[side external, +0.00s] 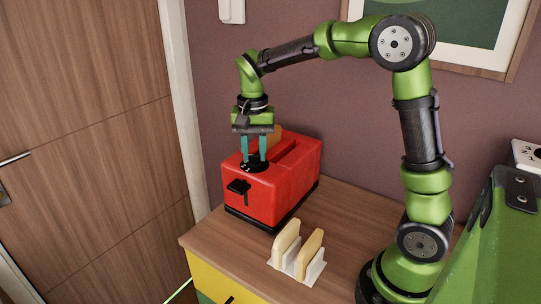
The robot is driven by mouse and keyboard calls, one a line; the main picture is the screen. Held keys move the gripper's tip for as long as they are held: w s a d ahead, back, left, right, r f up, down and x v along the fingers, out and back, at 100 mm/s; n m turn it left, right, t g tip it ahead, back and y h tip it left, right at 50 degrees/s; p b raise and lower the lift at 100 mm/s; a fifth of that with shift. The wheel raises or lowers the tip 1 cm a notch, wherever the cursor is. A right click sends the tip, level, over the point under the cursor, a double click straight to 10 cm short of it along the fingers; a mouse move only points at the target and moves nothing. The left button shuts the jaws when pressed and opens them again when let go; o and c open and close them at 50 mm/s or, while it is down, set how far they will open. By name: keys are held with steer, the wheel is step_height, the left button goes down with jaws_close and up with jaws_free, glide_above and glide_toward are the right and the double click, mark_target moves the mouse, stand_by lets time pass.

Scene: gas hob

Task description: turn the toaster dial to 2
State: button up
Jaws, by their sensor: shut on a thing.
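The red toaster (286,186) stands on a wooden cabinet top against the wall. Its black dial (255,168) sits on the top surface at the near left end. My gripper (254,160) points straight down over the dial, with its two teal fingers shut on it. The fingers hide part of the dial, and its markings are too small to read. A black lever (238,186) sticks out of the toaster's front end. A slice of bread (274,137) shows in one slot, partly behind my gripper.
A white rack (288,265) with two bread slices (309,252) stands in front of the toaster, near the cabinet top's (213,242) front edge. A framed picture (480,35) hangs on the wall behind. A wooden door (85,150) is at the left.

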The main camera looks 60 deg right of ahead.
mark_target(254, 155)
steer(key=shift+n, duration=0.8)
steer(key=shift+r, duration=0.1)
steer(key=o, duration=1.1)
steer(key=shift+c, duration=0.2)
step_height(254, 155, up, 17)
steer(key=shift+d, duration=0.1)
